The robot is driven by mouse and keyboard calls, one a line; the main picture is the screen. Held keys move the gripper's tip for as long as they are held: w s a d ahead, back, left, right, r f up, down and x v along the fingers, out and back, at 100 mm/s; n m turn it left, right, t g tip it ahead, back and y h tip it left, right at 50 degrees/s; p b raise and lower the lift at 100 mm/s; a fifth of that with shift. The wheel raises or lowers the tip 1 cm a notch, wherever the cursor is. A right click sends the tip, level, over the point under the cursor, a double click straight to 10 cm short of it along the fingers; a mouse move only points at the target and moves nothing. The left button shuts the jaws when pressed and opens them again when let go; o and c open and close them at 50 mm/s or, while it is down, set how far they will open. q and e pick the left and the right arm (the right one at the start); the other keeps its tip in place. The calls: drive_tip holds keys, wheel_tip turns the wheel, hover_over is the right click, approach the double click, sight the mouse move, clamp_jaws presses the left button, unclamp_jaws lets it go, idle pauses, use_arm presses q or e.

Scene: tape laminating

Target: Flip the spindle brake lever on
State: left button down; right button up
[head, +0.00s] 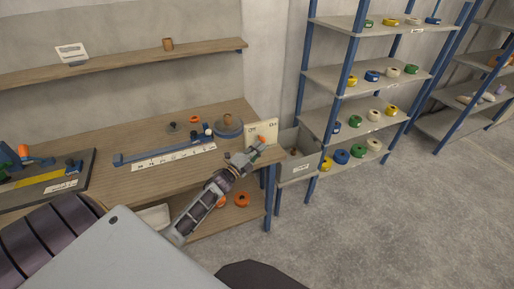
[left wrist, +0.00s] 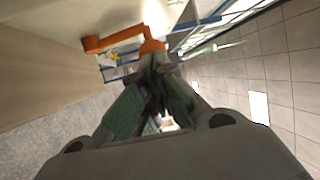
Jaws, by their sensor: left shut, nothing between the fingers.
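The brake panel (head: 264,130) is a cream plate with On/Off-like lettering at the right end of the wooden bench. My left gripper (head: 252,154) is shut and empty, just in front of the plate. In the left wrist view its closed fingertips (left wrist: 155,62) are at the lever's rounded end; I cannot tell whether they touch. My right gripper is not in view.
A blue rail with a white scale strip (head: 175,157) lies on the bench (head: 120,190), near a round spindle base (head: 229,130). A grey bin (head: 298,154) stands right of the panel. Shelves (head: 345,118) hold coloured tape rolls. The floor at right is clear.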

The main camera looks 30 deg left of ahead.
use_arm(q)
drive_tip(key=w+d+r+b, duration=0.1)
drive_tip(key=w+d+b, duration=0.1)
drive_tip(key=w+d, duration=0.2)
drive_tip(key=shift+b+x, duration=0.3)
drive_tip(key=shift+x, duration=0.65)
drive_tip(key=shift+a, duration=0.1)
idle(0.5)
